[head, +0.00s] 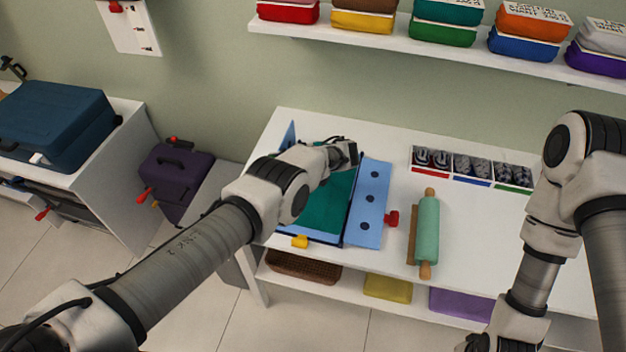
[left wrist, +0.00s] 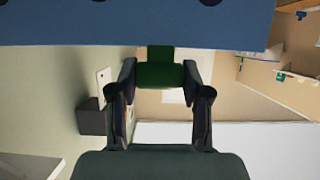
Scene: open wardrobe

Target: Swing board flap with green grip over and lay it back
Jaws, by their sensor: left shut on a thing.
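The blue folding board lies on the white table, with a dark green cloth (head: 328,210) on its middle. My left gripper (left wrist: 160,76) is shut on the green grip (left wrist: 160,74), which sits between its fingers. The blue flap with dark holes (left wrist: 150,25) spans the top of the left wrist view. In the head view my left arm hides most of this flap; a raised blue piece (head: 288,138) shows behind the arm. The right flap (head: 371,195) with a red grip (head: 392,218) lies out flat. A yellow grip (head: 300,242) is at the board's front. My right gripper (head: 480,342) shows only partly, at the lower edge.
A green rolling pin (head: 428,232) lies right of the board. A divided tray (head: 472,182) of rolled items stands at the back right. A shelf (head: 400,46) with folded clothes hangs above. A blue suitcase (head: 55,120) is at the left. The table's right front is clear.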

